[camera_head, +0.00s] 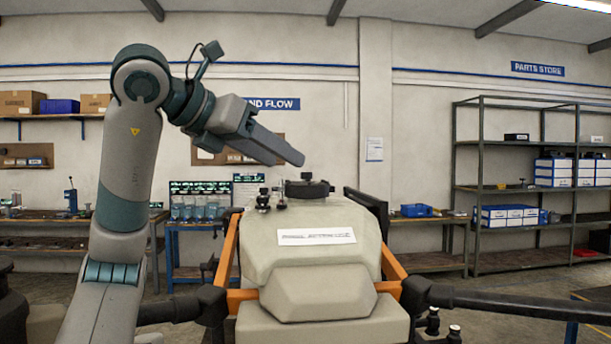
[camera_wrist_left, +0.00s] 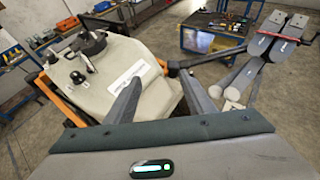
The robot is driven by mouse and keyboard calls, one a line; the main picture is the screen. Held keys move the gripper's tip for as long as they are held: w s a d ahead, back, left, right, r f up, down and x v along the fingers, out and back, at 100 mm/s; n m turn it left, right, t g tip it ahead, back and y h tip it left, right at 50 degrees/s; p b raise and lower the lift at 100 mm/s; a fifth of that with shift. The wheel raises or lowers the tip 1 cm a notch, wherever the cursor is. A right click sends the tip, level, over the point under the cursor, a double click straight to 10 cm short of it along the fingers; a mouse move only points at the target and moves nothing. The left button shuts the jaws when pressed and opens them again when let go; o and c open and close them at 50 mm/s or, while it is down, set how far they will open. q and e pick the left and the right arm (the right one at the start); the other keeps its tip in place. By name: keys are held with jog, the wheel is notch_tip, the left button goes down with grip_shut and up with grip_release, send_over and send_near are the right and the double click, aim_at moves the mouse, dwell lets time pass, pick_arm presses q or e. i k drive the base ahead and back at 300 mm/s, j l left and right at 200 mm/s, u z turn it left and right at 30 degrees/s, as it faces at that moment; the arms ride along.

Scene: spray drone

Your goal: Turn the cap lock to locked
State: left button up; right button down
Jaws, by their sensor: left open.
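The drone's pale tank (camera_head: 310,240) sits upright between orange frame arms, with a label on its front. A round black cap (camera_head: 306,188) sits on top of the tank; it also shows in the left wrist view (camera_wrist_left: 91,42). Small dark fittings (camera_head: 265,199) stand beside the cap; they show with pale bases in the left wrist view (camera_wrist_left: 78,77). Which position the cap lock is in cannot be told. My left gripper (camera_head: 298,157) is above the cap in the head view, apart from it. Its fingers (camera_wrist_left: 162,75) are spread and empty. My right gripper is not in view.
Black drone booms (camera_head: 520,304) reach out to the sides, with orange frame bars (camera_head: 228,255) beside the tank. Metal shelving (camera_head: 480,190) stands at the back right and a blue bench (camera_head: 195,235) behind on the left.

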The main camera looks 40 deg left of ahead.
aim_at(306, 177)
jog(key=i+j, duration=0.25)
jog(key=j, duration=0.2)
jog(key=i+j, duration=0.3)
jog(key=j, duration=0.15)
jog(key=i+j, duration=0.25)
jog(key=j, duration=0.2)
